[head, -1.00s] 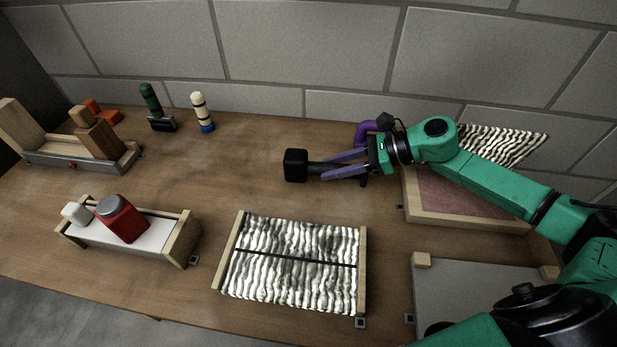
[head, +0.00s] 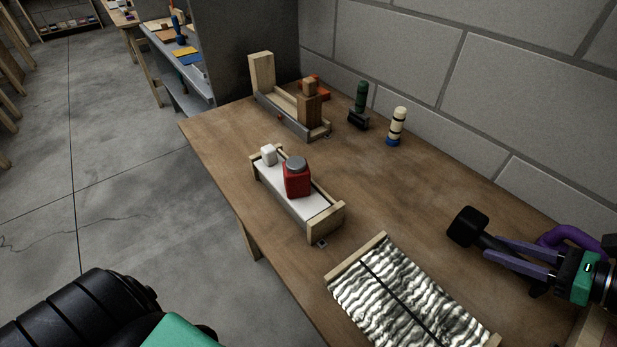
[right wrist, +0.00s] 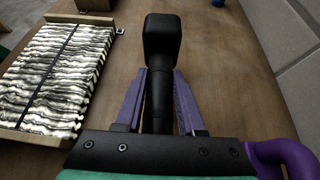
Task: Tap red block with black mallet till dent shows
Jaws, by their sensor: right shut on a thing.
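The black mallet (head: 467,227) is in the grip of my right gripper (head: 497,253) at the right of the head view, by the wall side of the table. In the right wrist view the mallet's block-shaped head (right wrist: 162,40) points forward, and its handle lies between the purple fingers (right wrist: 157,85). The red block (head: 297,180), with a round grey top, sits tilted in a white-floored wooden tray (head: 324,219) left of the mallet and well apart from it. No dent can be made out at this size. My left gripper is out of view.
A white block (head: 268,155) shares the tray. Bare tabletop lies around the tray.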

